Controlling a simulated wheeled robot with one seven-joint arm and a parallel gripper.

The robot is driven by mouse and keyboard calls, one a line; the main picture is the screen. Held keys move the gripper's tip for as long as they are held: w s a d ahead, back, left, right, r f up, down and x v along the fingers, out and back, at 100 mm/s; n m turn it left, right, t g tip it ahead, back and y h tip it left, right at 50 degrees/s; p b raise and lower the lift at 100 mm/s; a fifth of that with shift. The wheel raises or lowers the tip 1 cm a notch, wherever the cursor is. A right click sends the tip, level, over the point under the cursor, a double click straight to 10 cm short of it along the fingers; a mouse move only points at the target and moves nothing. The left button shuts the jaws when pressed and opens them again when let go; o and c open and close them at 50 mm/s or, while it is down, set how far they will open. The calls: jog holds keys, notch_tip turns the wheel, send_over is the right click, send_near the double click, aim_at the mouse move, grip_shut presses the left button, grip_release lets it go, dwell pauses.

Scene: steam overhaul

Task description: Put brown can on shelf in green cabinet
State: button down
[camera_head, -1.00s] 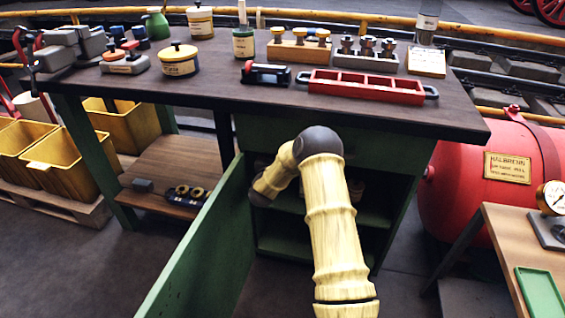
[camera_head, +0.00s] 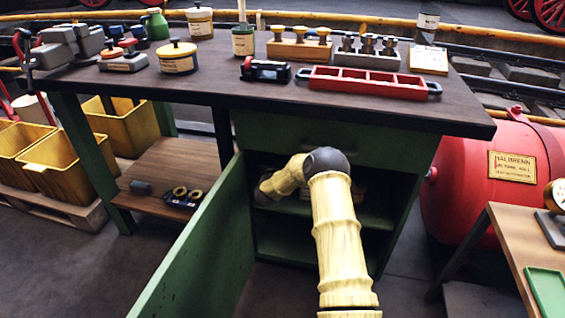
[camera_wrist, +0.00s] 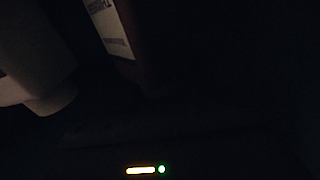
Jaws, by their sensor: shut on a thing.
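The green cabinet (camera_head: 395,150) under the workbench stands open, its door (camera_head: 205,245) swung out toward me. A shelf (camera_head: 374,219) crosses its dark inside. My arm reaches into the opening, and its bent joint hides part of the interior and my gripper in the head view. The wrist view is very dark. A brownish body with a white label, seemingly the brown can (camera_wrist: 112,30), shows at its top. My gripper (camera_wrist: 146,170) shows only small lights at the bottom; it is shut on the can, but its fingers are lost in the dark. A pale rounded thing (camera_wrist: 30,60) is at left.
The workbench top (camera_head: 215,85) above holds pots, a red tray (camera_head: 365,83) and tools. The open door bounds the left side. A red tank (camera_head: 490,175) and a small table (camera_head: 525,240) stand right. Yellow bins (camera_head: 65,165) are at far left.

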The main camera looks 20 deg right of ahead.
notch_tip(320, 180, down, 2)
jog(key=shift+b, duration=0.3)
jog(key=shift+w+d, duration=0.1)
jog(key=shift+w, duration=0.1)
jog(key=shift+r, duration=0.1)
jog(key=c, duration=0.9)
grip_release()
jog(key=shift+f, duration=0.2)
jog(key=shift+r, duration=0.1)
jog(key=shift+s+a+r, duration=0.1)
jog(key=shift+s+a, duration=0.2)
jog(key=shift+s, duration=0.05)
jog(key=p+v, duration=0.4)
jog(key=v, duration=0.7)
jog(key=shift+s, duration=0.1)
